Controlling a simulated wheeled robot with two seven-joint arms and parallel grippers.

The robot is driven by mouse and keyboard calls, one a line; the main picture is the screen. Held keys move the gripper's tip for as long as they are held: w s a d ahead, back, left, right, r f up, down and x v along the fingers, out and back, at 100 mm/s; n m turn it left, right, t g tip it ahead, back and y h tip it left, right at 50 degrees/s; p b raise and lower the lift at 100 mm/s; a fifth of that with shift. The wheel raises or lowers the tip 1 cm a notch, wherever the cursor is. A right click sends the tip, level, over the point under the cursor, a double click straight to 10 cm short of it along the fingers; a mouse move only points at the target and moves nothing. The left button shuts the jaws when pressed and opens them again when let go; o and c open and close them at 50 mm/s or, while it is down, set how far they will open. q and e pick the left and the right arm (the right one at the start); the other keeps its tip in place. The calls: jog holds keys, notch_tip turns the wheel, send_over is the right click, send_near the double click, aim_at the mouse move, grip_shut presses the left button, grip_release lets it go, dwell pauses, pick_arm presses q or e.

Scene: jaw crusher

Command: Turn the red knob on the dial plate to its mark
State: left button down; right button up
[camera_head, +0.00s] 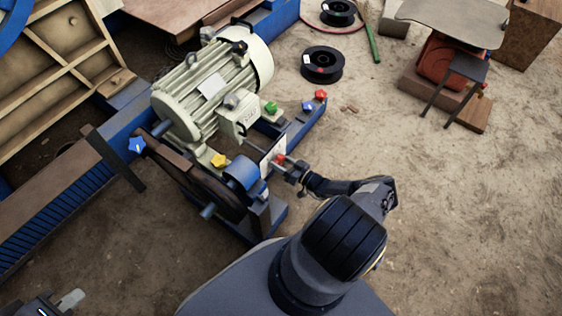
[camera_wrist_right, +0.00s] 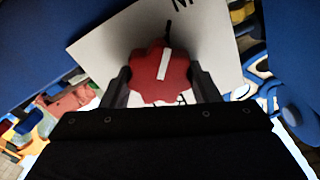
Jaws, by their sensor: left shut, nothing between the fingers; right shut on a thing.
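The red knob (camera_wrist_right: 158,85) has lobed edges and a white pointer line. It sits on a white dial plate (camera_wrist_right: 105,45), which bears a short black mark just above the knob and partly cut-off lettering. The pointer leans slightly right of up, roughly toward the black mark. My right gripper (camera_wrist_right: 161,88) is shut on the knob, one finger on each side. In the head view the knob (camera_head: 281,159) and plate (camera_head: 270,155) are small, with my right gripper (camera_head: 285,165) at them. My left gripper (camera_head: 68,302) is shut and empty at the lower left.
A cream motor (camera_head: 205,95) stands behind the plate on a blue frame. Yellow (camera_head: 218,160), green (camera_head: 270,107), blue (camera_head: 308,106) and another red (camera_head: 321,94) knob are nearby. A black spool (camera_head: 322,64) and a stool (camera_head: 465,68) lie beyond.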

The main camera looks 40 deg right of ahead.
dwell(0.3)
jog(key=o, duration=1)
jog(key=shift+s, duration=0.1)
jog(key=p+v, duration=0.1)
jog(key=v, duration=0.6)
jog(key=shift+s+d+p, duration=0.2)
jog(key=shift+s+p, duration=0.15)
